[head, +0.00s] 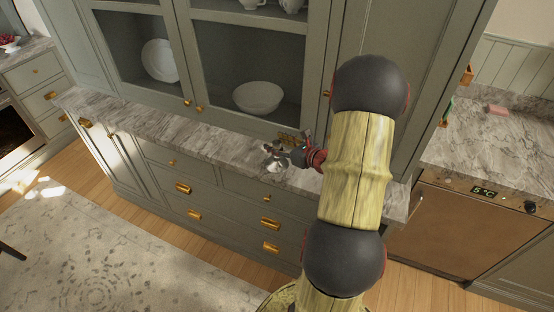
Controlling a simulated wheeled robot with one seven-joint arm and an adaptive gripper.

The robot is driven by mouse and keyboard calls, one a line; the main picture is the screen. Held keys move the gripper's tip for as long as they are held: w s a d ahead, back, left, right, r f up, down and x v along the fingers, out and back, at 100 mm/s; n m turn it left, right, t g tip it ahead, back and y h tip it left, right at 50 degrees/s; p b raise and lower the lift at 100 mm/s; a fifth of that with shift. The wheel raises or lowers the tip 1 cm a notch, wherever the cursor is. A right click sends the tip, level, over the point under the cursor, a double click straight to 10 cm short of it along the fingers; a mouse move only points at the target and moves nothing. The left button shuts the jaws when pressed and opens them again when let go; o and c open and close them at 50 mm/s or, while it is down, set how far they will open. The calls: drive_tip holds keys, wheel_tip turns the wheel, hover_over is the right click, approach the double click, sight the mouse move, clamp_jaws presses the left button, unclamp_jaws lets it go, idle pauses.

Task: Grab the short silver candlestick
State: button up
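A small silver object (275,166), which looks like the short candlestick, stands on the marble counter (222,145) below the glass cabinet. My gripper (279,151) reaches in from the right, low over the counter, right at the silver object. The fingers are small and dark and overlap the silver object in the picture. I cannot tell whether they touch it, or whether they are open or shut. My arm hides the counter to the right of the gripper.
Small gold-coloured items (288,137) sit just behind the gripper against the cabinet. Glass cabinet doors rise behind the counter, with a white bowl (258,97) and a plate (160,61) inside. The counter to the left is clear. Drawers with brass handles (183,188) lie below.

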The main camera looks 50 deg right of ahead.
drive_tip(key=shift+c, duration=1.2)
clamp_jaws()
